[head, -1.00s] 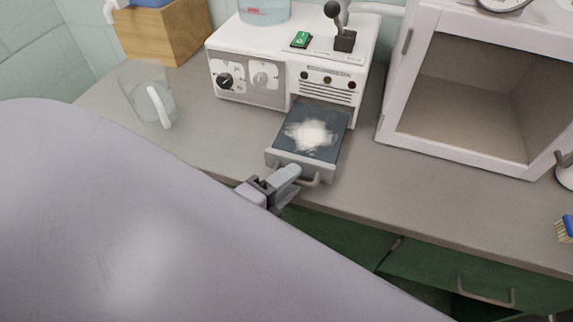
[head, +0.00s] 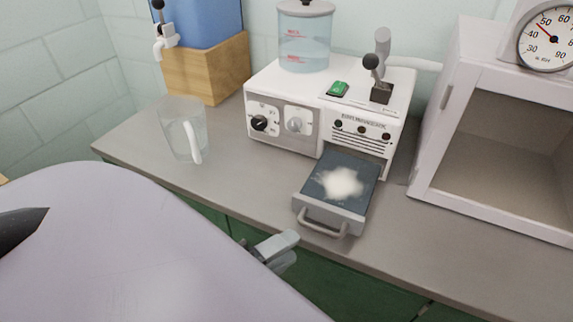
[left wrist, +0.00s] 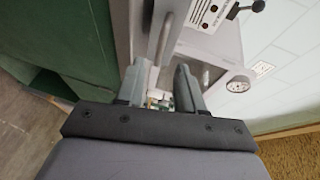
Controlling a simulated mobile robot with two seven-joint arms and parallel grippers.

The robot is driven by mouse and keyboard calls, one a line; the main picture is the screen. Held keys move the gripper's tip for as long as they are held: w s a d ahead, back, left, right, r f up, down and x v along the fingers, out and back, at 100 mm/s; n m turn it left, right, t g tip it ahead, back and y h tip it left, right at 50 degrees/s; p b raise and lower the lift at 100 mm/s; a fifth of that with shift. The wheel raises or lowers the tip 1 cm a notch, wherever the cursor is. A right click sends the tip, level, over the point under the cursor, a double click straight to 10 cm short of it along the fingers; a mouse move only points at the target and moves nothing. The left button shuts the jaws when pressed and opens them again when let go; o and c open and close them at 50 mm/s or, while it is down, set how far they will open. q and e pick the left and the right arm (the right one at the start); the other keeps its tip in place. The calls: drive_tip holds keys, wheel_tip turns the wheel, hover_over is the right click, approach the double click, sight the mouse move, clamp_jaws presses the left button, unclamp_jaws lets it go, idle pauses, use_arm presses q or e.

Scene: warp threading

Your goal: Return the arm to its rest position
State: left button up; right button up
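My left gripper (head: 284,248) is in front of the counter edge, just left of and below the drawer handle (head: 322,222), and apart from it. Its two fingers stand apart with nothing between them, as the left wrist view (left wrist: 161,76) also shows. The drawer (head: 354,207) is pulled out from the white machine (head: 290,97) and holds a pile of white powder (head: 340,182). The large pale link of my arm covers the lower left of the head view. My right gripper is in neither view.
A clear pitcher (head: 176,135) stands on the grey counter (head: 250,185), left of the machine. A wooden box (head: 208,72) bears a blue tank (head: 205,22). An open-fronted white cabinet (head: 432,130) stands at right. Green cupboard fronts (head: 310,278) lie below the counter.

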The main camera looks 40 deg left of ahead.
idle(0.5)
use_arm(q)
wheel_tip(320, 180, down, 18)
drive_tip(key=w+n+g+p, duration=0.1)
drive_tip(key=n+g, duration=0.4)
drive_tip(key=n, duration=1.1)
drive_tip(key=shift+w+d+f+n+p, duration=0.15)
drive_tip(key=shift+d+f+n+p, duration=0.1)
drive_tip(key=shift+d+n+p, duration=0.15)
